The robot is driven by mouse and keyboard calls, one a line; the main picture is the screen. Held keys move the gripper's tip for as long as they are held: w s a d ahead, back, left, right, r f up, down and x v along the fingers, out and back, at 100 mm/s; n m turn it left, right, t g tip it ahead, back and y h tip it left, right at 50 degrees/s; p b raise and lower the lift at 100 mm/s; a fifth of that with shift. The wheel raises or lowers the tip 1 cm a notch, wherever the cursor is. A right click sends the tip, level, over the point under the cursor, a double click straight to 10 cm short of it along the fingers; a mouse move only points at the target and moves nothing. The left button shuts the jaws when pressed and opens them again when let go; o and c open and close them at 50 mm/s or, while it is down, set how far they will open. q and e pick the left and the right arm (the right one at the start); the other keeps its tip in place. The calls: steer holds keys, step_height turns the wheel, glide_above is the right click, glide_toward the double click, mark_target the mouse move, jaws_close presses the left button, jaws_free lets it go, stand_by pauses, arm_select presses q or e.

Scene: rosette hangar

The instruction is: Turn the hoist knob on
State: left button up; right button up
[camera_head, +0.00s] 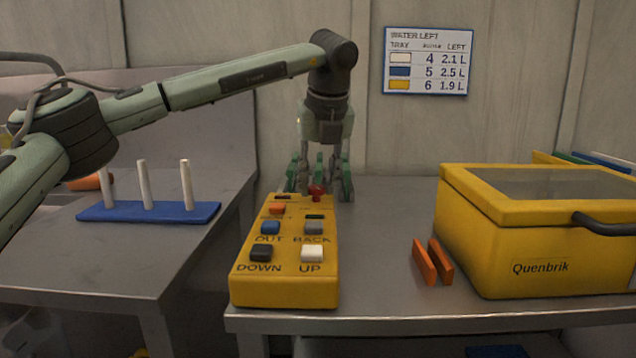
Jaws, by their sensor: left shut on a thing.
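The yellow hoist control box (285,289) lies on the grey metal table, with its buttons facing up. Its red knob (317,192) is at the far right end of the panel. My left gripper (318,186) comes down from above at that far end, its fingers around the red knob and shut on it. The fingers partly hide the knob, so I cannot tell which way it is turned. Nearer on the box are an orange button (277,209), a blue OUT button (270,228), a grey BACK button (314,228), a black DOWN button (261,253) and a white UP button (312,253). My right gripper is out of view.
A yellow Quenbrik case (540,266) with a dark handle stands at the right. Two orange pieces (432,261) lie between it and the box. A blue base with white pegs (150,212) sits on the left table. A water chart (427,61) hangs on the wall.

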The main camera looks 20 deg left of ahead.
arm_select(q)
steer(key=shift+m, duration=0.4)
steer(key=shift+a+m+h+b, duration=0.1)
steer(key=shift+m+h+b, duration=0.3)
steer(key=shift+m, duration=0.5)
steer(key=shift+a+m+t+h, duration=0.1)
steer(key=shift+m+t+h, duration=0.25)
steer(key=shift+m, duration=0.45)
steer(key=shift+r+m+h+p, duration=0.1)
steer(key=shift+m+h+p, duration=0.3)
steer(key=shift+m, duration=0.6)
steer(key=shift+a+m+h, duration=0.1)
steer(key=shift+m+h, duration=0.15)
steer(key=shift+m, duration=0.55)
steer(key=shift+a+m+h+p, duration=0.1)
steer(key=shift+m+h+p, duration=0.7)
steer(key=shift+m, duration=0.6)
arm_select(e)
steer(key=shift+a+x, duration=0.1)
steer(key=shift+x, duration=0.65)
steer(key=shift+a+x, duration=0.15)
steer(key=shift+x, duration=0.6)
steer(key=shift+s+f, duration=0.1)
